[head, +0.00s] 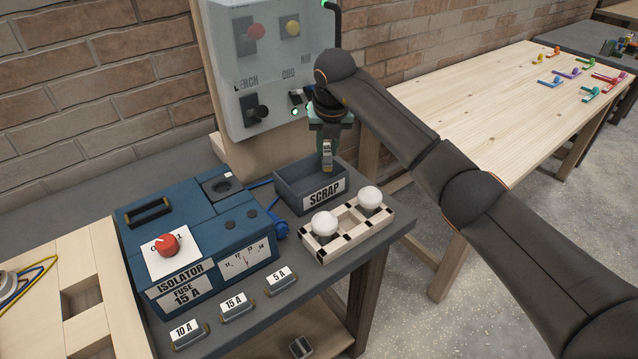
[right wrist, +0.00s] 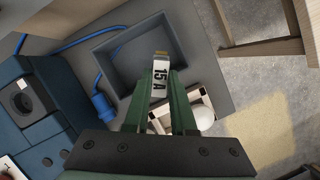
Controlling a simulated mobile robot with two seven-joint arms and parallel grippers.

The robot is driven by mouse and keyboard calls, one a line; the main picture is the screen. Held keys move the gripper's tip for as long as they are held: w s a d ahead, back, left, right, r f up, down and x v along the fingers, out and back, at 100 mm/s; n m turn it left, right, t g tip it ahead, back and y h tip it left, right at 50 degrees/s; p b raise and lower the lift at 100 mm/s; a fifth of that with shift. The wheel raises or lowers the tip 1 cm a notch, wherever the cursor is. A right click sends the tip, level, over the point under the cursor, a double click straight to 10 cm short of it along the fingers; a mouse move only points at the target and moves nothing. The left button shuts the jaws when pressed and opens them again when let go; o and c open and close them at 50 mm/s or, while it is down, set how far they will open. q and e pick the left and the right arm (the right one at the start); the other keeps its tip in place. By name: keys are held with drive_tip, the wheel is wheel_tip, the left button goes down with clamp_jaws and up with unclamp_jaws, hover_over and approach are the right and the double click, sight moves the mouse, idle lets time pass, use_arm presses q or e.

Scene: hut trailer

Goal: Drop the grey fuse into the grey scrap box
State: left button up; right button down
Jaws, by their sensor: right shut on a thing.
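My right gripper (head: 328,138) is shut on a grey fuse (head: 327,155) and holds it upright above the scrap box. In the right wrist view the fuse (right wrist: 161,76) sits between the green fingertips (right wrist: 160,92), with a "15 A" label and a brass-coloured end. The grey scrap box (head: 287,196), labelled "SCRAP", stands at the bench's back right; its open inside (right wrist: 125,62) looks empty where visible. The fuse appears over the box's opening, near its right part. My left gripper is not in view.
A blue isolator (head: 200,235) with a red knob and an open round socket (head: 219,185) stands left of the box. A rack with two white bulbs (head: 347,222) is close in front. Labelled fuses (head: 238,303) lie along the front. A grey control panel (head: 255,75) rises behind.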

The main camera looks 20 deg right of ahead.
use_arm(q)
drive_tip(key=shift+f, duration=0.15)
use_arm(e)
drive_tip(key=c, duration=0.7)
unclamp_jaws()
drive_tip(key=f, duration=0.2)
drive_tip(key=shift+s+a+f+g, duration=0.3)
drive_tip(key=shift+a+f, duration=0.05)
drive_tip(key=shift+f, duration=0.05)
drive_tip(key=shift+o, duration=0.2)
drive_tip(key=shift+v, duration=0.8)
drive_tip(key=r, duration=0.5)
drive_tip(key=r+b, duration=0.1)
drive_tip(key=r, duration=0.2)
drive_tip(key=shift+s+a+r, duration=0.2)
drive_tip(key=shift+a+r, duration=0.05)
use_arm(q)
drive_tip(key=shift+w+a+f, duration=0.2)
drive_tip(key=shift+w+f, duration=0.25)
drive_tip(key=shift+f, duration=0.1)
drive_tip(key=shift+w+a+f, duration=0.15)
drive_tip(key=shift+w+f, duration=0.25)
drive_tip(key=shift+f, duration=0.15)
use_arm(e)
drive_tip(key=s+r, duration=0.2)
drive_tip(key=r, duration=0.2)
drive_tip(key=shift+s+d+r, duration=0.3)
drive_tip(key=shift+s+d, duration=0.1)
